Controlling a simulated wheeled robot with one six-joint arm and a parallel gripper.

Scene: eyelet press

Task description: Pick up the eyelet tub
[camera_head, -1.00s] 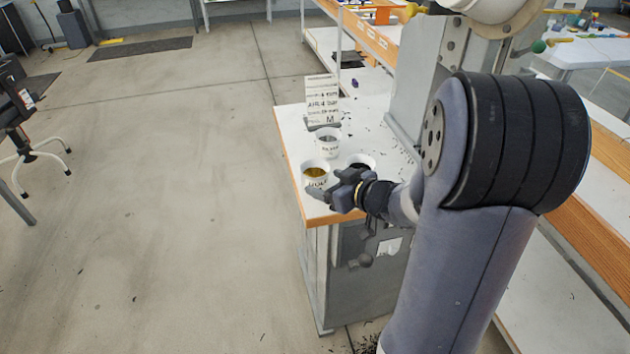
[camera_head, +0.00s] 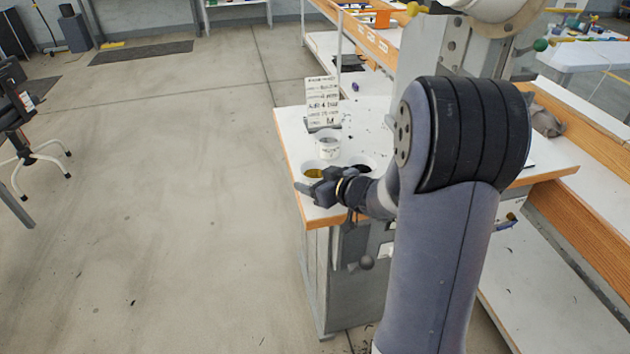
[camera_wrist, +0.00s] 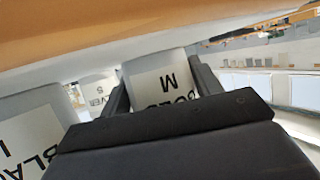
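Three white tubs stand on the bench top. The gold tub (camera_head: 314,168), with yellow contents, is at the front left, partly hidden by my gripper (camera_head: 318,186). The silver tub (camera_head: 329,148), with grey contents, is behind it. The black tub (camera_head: 362,161), with dark contents, is to the right, mostly hidden by my wrist. In the wrist view the gold tub (camera_wrist: 158,88), its label upside down, is between my two open fingers (camera_wrist: 158,82). Whether they touch it I cannot tell. The black tub (camera_wrist: 30,135) and silver tub (camera_wrist: 97,92) show at the left.
A lettered card (camera_head: 322,102) stands behind the tubs. The bench's orange front edge (camera_head: 335,219) runs below my gripper. Small dark bits lie on the white top. A grey machine column rises at the right, behind my arm.

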